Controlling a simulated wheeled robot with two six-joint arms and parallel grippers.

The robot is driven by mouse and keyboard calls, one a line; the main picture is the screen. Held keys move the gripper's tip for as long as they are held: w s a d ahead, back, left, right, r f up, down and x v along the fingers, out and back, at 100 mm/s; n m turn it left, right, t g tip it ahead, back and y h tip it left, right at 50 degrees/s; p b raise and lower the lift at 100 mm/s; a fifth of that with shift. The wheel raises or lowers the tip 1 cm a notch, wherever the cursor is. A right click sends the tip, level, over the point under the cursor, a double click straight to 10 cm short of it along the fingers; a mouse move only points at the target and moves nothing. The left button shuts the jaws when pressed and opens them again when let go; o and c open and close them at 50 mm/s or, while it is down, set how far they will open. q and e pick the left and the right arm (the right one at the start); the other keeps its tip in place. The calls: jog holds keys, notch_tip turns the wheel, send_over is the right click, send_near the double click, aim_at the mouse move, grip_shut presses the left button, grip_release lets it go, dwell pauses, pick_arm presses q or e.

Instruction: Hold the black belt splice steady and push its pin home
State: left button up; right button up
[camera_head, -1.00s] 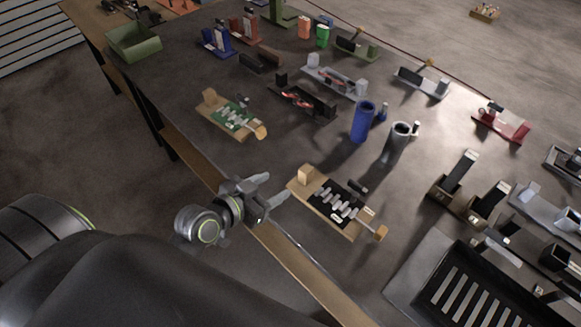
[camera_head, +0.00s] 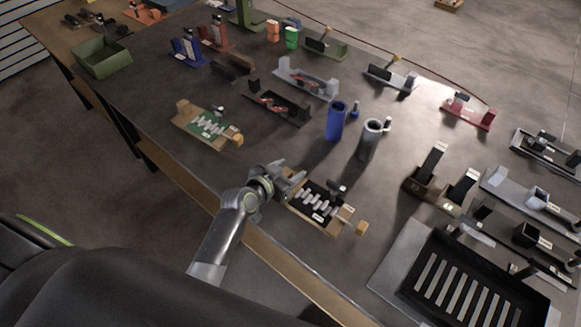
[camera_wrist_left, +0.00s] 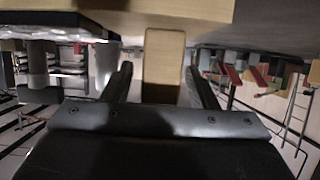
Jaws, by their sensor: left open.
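The black belt splice (camera_head: 318,203) lies on a light wooden board near the front edge of the table, with several pale metal bars across it. A tan knob (camera_head: 361,228) stands out at the board's right end, and I take it for the pin's head. My left gripper (camera_head: 291,174) is at the board's left end, partly hiding it. In the left wrist view a wooden block (camera_wrist_left: 163,62) stands between the two open fingers, with gaps on both sides. A dark plate edge shows at upper left there. My right gripper is not in view.
A similar green splice (camera_head: 208,125) lies further left on the table (camera_head: 275,135). A blue cylinder (camera_head: 336,121) and a grey cylinder (camera_head: 370,138) stand behind the black splice. A black slotted tray (camera_head: 465,292) is at lower right. Bare tabletop lies right of the splice.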

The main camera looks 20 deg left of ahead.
pick_arm(q)
jog(key=shift+w+d+f, duration=0.2)
jog(key=shift+w, duration=0.3)
jog(key=shift+c, duration=0.3)
grip_shut()
dwell(0.7)
